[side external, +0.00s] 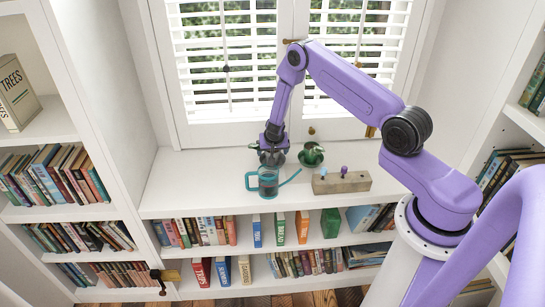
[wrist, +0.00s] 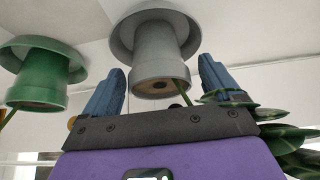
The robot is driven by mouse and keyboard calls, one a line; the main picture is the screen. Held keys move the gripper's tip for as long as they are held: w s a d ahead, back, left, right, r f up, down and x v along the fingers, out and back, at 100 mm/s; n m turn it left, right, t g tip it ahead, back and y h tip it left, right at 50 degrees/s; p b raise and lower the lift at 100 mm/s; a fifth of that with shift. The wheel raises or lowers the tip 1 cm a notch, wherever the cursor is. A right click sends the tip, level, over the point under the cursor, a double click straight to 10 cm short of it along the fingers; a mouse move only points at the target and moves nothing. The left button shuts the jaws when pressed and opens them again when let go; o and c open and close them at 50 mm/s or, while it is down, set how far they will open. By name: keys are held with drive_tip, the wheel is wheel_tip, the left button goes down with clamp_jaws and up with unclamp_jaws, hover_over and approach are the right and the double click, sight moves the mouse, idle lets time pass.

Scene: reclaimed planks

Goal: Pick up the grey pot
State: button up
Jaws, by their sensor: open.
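The grey pot (wrist: 153,45) is in the wrist view, with a wide flange at its far end and a narrower body toward me. Its near end shows a brown face with a thin green stem beside it. My gripper (wrist: 162,75) is open, its two blue fingers at either side of the pot's near end; I cannot tell if they touch it. In the side view my gripper (side external: 272,157) points down over the white shelf top, and the grey pot is mostly hidden by it there.
A green pot (wrist: 42,70) stands left of the grey one; it also shows in the side view (side external: 312,156). Dark green leaves (wrist: 285,135) are close at right. Shutters stand behind.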

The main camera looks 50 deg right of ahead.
drive_tip(key=shift+c, duration=0.2)
drive_tip(key=c, duration=1.4)
drive_tip(key=shift+r, duration=0.1)
drive_tip(key=shift+r, duration=0.1)
drive_tip(key=shift+r, duration=0.6)
drive_tip(key=s+a+r, duration=0.4)
drive_tip(key=s+r, duration=0.9)
drive_tip(key=r, duration=0.1)
drive_tip(key=shift+s+r, duration=0.2)
